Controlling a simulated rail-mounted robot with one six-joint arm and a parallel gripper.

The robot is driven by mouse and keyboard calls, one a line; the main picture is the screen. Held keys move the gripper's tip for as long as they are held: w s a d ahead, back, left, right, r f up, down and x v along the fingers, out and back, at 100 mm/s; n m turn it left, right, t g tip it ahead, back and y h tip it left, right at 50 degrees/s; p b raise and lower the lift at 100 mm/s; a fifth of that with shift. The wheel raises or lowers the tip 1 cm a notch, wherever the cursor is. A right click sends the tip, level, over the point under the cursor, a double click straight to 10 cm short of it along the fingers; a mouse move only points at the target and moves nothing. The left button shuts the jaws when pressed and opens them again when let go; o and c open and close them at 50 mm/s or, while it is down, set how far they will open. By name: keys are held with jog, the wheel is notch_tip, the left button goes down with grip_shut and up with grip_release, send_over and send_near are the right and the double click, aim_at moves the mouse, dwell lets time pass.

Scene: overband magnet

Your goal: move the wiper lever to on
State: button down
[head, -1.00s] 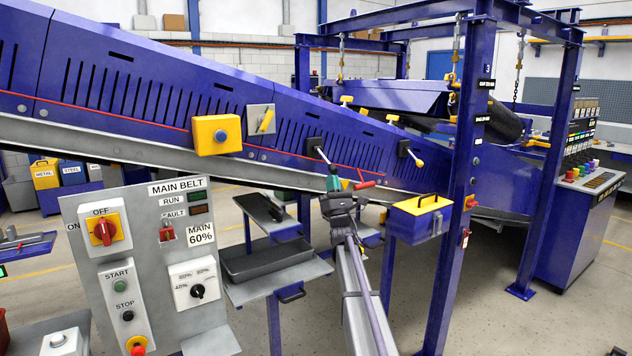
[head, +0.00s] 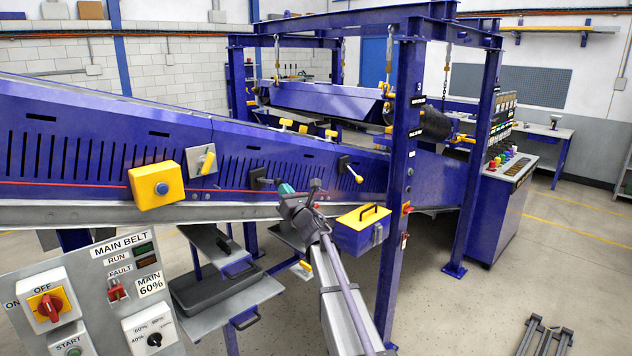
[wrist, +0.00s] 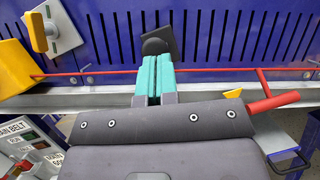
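The conveyor side carries two levers on dark square plates. The left plate (head: 259,179) is right at my gripper (head: 285,189). It also shows in the wrist view (wrist: 160,41), just beyond my teal fingertips (wrist: 153,78). Its handle is hidden at my fingers. The other lever (head: 353,172) has a pale yellow tip, points down-right and is free. I cannot read a label that tells which is the wiper lever. My fingers are together with only a thin dark gap; I see nothing held between them.
A yellow box with a blue button (head: 157,186) and a yellow handle on a grey plate (head: 203,159) are to the left. A red cord (wrist: 210,71) and red handle (wrist: 271,103) run close to my gripper. A blue-yellow toolbox (head: 361,230) stands right.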

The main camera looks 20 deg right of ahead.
jog(key=r+p, duration=0.3)
jog(key=shift+w+a+r, duration=0.3)
jog(key=shift+a+r, duration=0.05)
jog(key=shift+a, duration=0.05)
dwell(0.4)
jog(key=b, duration=0.3)
send_near(281, 180)
jog(key=s+r, duration=0.2)
jog(key=s, duration=0.3)
jog(key=shift+d+f, duration=0.2)
